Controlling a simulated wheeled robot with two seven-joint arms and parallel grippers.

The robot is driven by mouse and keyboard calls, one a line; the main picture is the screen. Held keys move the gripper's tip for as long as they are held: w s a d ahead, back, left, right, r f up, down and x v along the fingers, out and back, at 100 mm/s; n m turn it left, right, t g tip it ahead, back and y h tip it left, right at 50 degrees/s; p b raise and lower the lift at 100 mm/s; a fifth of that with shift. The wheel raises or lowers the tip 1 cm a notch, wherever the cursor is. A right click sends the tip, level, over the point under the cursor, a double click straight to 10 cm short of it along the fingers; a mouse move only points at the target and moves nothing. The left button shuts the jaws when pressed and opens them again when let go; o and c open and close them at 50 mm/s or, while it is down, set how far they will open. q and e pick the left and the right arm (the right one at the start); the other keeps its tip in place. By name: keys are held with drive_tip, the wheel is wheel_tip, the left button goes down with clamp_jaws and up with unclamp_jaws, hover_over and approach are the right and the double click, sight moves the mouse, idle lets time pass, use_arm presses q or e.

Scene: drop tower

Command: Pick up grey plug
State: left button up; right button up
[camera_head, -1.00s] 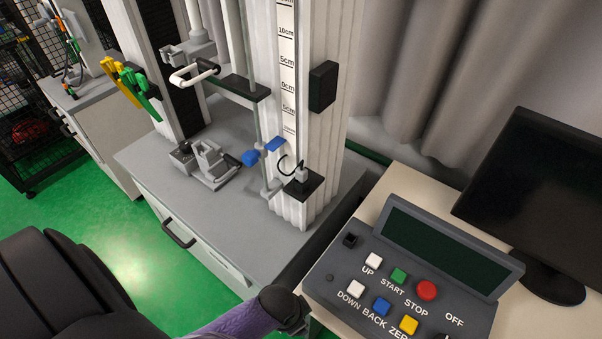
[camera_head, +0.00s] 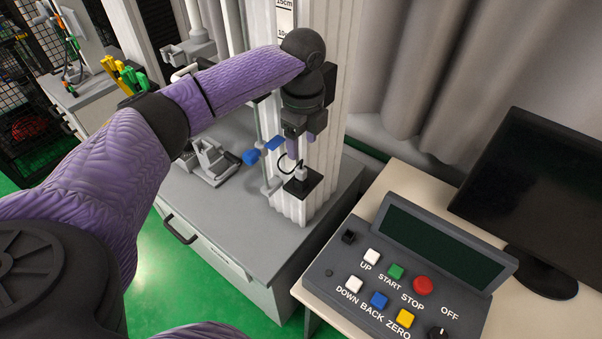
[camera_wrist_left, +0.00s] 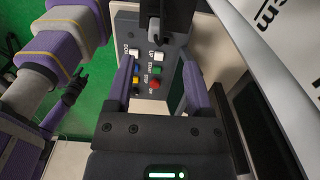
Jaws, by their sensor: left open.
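The grey plug (camera_head: 302,174) stands in a black socket block (camera_head: 303,186) at the foot of the white column, with a black cable looping from it. My left gripper (camera_head: 300,153) is open and points down just above the plug, with no contact that I can make out. In the left wrist view my left gripper (camera_wrist_left: 158,85) shows its two purple fingers spread apart. A dark grey block with a small grey part shows beyond them at the top; I cannot tell whether that part is the plug. My right gripper (camera_wrist_left: 72,92) shows dark and small at the left of that view.
The control panel (camera_head: 400,275) with coloured buttons stands on a light desk at the right, beside a black monitor (camera_head: 540,190). A blue knob (camera_head: 250,157) and a metal clamp are left of the plug. The white column is close behind my left gripper.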

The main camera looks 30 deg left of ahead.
sight(301, 168)
use_arm(q)
drive_tip(key=f, duration=0.2)
drive_tip(key=f+b, duration=0.1)
drive_tip(key=f, duration=0.4)
drive_tip(key=shift+s+f, duration=0.3)
drive_tip(key=shift+c, duration=0.3)
clamp_jaws()
